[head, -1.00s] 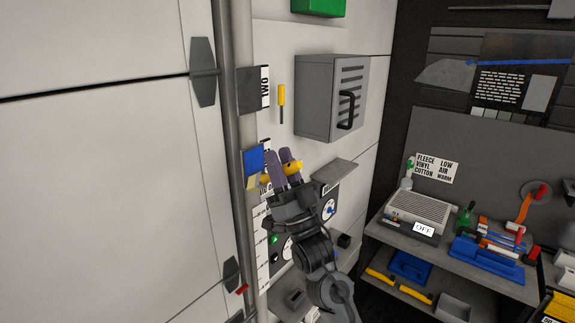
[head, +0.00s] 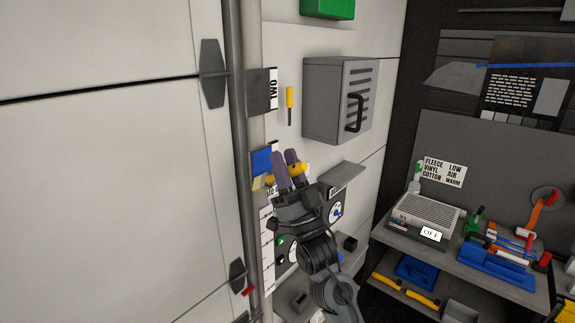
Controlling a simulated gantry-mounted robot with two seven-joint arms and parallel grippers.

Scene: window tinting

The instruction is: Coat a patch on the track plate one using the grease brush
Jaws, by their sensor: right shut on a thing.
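My right gripper (head: 288,168) is shut on the yellow handle of the grease brush (head: 298,171). The brush lies roughly level across the jaws, its tip end pointing left toward the door track. Just left of it is a small plate on the track with a blue face (head: 262,160) and a pale lower part; I take it to be track plate one, though its label is hidden by the gripper. I cannot tell whether the bristles touch it. A grey plate with the label TWO (head: 262,91) sits above it. My left gripper is not in view.
A yellow-handled tool (head: 290,104) hangs on the wall above the gripper. A grey vented box (head: 325,100) and a small grey shelf (head: 342,174) stick out to the right. The white door panel (head: 110,200) fills the left. A cluttered workbench (head: 465,260) stands at right.

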